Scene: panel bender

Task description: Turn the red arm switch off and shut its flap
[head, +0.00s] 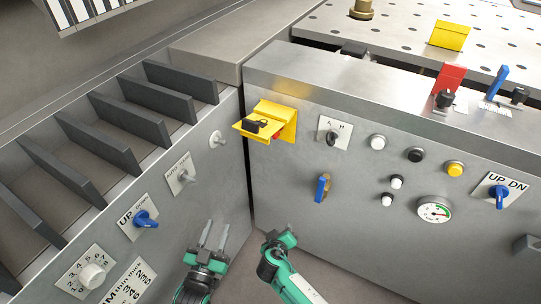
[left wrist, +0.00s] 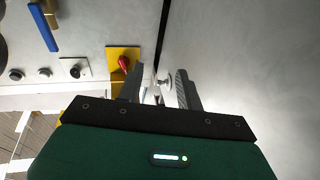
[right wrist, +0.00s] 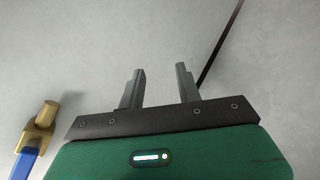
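In the head view a raised red flap (head: 451,78) stands on the top ledge of the right cabinet, with a black switch (head: 445,99) in front of it. I cannot read the switch's position. Neither wrist view shows this flap. My left gripper (head: 215,235) is open and empty low in front of the left cabinet, far from the flap; its spread fingers show in the left wrist view (left wrist: 158,88). My right gripper (head: 279,236) is low before the right cabinet's front, below and left of the flap; the right wrist view shows its fingers (right wrist: 160,85) apart and empty.
A yellow bracket (head: 287,112) with a red knob (left wrist: 124,63) juts from the front panel. A blue-handled valve (head: 322,188) and several knobs also stick out there.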

